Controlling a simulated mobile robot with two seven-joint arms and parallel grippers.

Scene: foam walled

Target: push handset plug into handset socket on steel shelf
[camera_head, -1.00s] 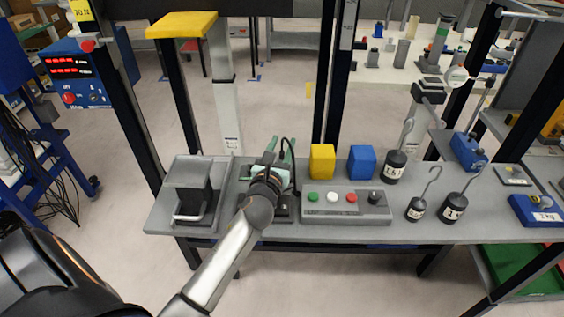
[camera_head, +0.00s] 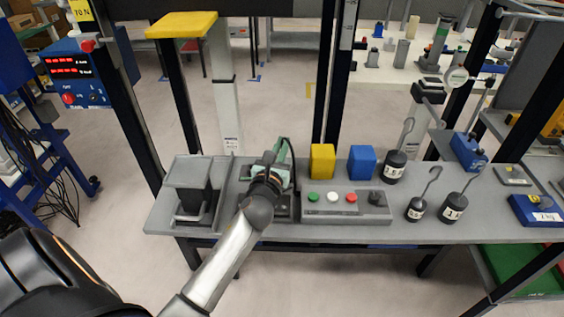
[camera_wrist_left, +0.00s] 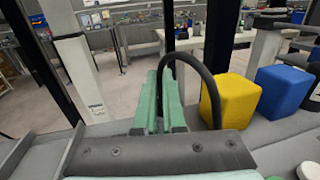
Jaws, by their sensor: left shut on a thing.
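My left gripper (camera_head: 272,166) reaches over the steel shelf (camera_head: 335,232) from the front, near its left-middle part. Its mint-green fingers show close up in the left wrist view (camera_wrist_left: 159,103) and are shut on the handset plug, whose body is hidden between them. A black cable (camera_wrist_left: 190,62) rises from the fingertips and arches over to the right and down; it also shows in the head view (camera_head: 291,150). The handset socket cannot be made out; the gripper and wrist cover that spot. A dark block (camera_head: 283,212) shows partly below the gripper. My right gripper is not in view.
A grey stand (camera_head: 195,185) is left of the gripper. A control box (camera_head: 345,205) with buttons is close on the right, with a yellow block (camera_head: 322,160) and a blue block (camera_head: 361,162) behind it. Hooked black weights (camera_head: 454,207) stand farther right. Dark posts rise behind.

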